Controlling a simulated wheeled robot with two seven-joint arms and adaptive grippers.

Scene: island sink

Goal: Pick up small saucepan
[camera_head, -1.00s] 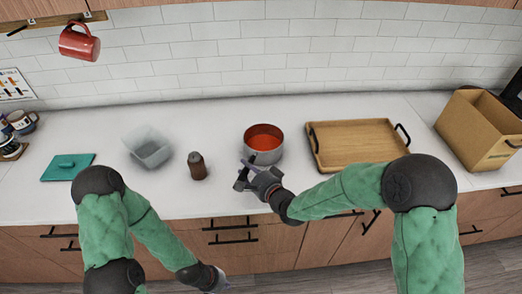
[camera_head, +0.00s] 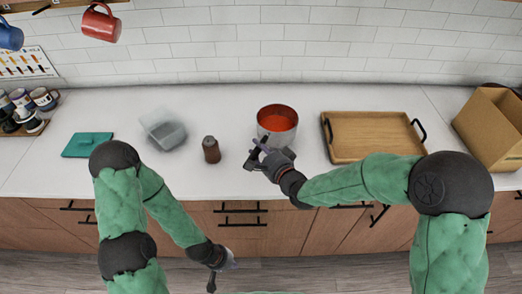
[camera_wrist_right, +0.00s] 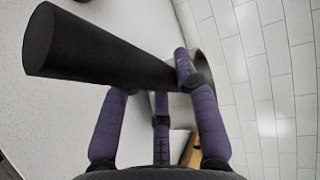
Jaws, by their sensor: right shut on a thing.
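The small saucepan (camera_head: 277,118), silver outside and red-orange inside, is at the middle of the white counter in the head view. Its black handle points toward the front left. My right gripper (camera_head: 262,155) is shut on this handle. In the right wrist view the thick dark handle (camera_wrist_right: 95,47) runs between the purple fingers (camera_wrist_right: 160,100), and they hide most of the pan body. I cannot tell whether the pan's base touches the counter. My left gripper (camera_head: 222,264) hangs low in front of the drawers, away from the pan; its finger opening is unclear.
A brown shaker (camera_head: 211,150) and a clear container (camera_head: 163,130) stand left of the pan. A wooden tray (camera_head: 373,150) lies close on its right, with a cardboard box (camera_head: 490,128) beyond.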

